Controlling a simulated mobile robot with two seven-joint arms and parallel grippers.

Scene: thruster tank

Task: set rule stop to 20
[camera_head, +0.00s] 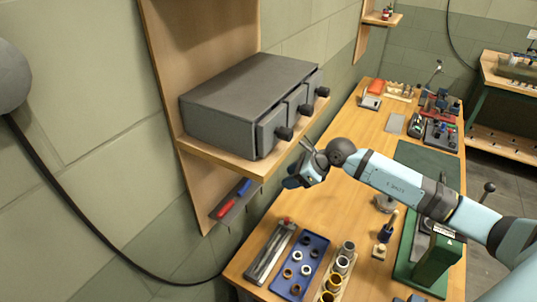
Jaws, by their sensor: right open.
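A long grey metal fixture with a small red part at its far end (268,252) lies at the near left of the wooden bench. It may be the rule with its stop, but no scale or number can be read on it. My right gripper (302,168) is open and empty. It is in the air above the bench, beside the right front of the drawer cabinet and beyond the fixture. My left gripper is not in view.
A grey drawer cabinet (238,108) with black knobs stands on a wall shelf. A blue tray of rings (314,241) and a wooden holder with cups (350,267) sit right of the fixture. A green press-like machine (437,262) stands at the right. Mid-bench is mostly clear.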

